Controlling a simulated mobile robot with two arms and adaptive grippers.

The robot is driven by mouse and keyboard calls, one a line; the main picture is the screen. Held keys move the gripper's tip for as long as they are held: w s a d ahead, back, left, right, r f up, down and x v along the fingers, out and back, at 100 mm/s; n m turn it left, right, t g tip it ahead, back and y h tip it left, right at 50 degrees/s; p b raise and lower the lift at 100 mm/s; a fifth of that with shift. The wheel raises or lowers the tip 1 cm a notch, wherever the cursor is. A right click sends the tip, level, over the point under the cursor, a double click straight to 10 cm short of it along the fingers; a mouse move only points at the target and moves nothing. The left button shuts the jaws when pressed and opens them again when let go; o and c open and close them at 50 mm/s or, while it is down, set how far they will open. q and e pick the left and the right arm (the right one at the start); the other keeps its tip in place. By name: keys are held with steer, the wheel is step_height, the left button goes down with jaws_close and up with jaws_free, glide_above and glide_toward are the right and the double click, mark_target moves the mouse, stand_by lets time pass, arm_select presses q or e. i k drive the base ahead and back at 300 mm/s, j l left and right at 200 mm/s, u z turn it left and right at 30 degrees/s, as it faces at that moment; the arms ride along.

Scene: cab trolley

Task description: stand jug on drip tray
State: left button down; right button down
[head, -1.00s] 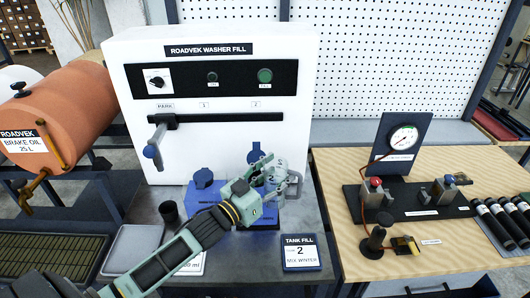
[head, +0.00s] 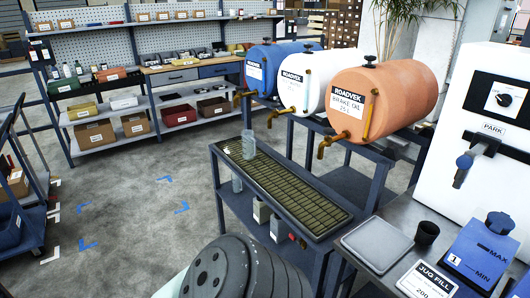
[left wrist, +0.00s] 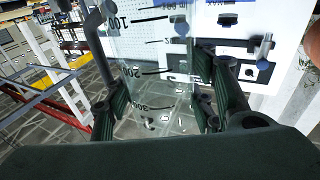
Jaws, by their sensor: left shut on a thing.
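The clear jug (left wrist: 158,85) with black volume marks is between the fingers of my left gripper (left wrist: 160,98) in the left wrist view. The gripper is shut on it, and a dark handle shows at its left. Neither the held jug nor the gripper fingers show in the head view. The drip tray (head: 290,190), a long dark tray with a yellowish grid, lies on a dark stand below the taps of several drums. A clear vessel (head: 248,146) stands at its far end; most of the grid is bare. My right gripper is not in view.
The orange brake oil drum (head: 378,98), white drum (head: 305,82) and blue drum (head: 270,66) have brass taps above the tray. Floor at left is open.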

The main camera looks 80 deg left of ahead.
mark_target(290, 187)
steer(key=j+u, duration=0.15)
steer(key=u, duration=0.25)
steer(key=i+j+u, duration=0.1)
steer(key=u, duration=0.3)
steer(key=i+j+u, duration=0.1)
steer(key=u, duration=0.25)
steer(key=i+u, duration=0.15)
steer(key=u, duration=0.25)
steer(key=i+j, duration=0.1)
steer(key=i, duration=0.25)
steer(key=i+j, duration=0.1)
steer(key=i, duration=0.2)
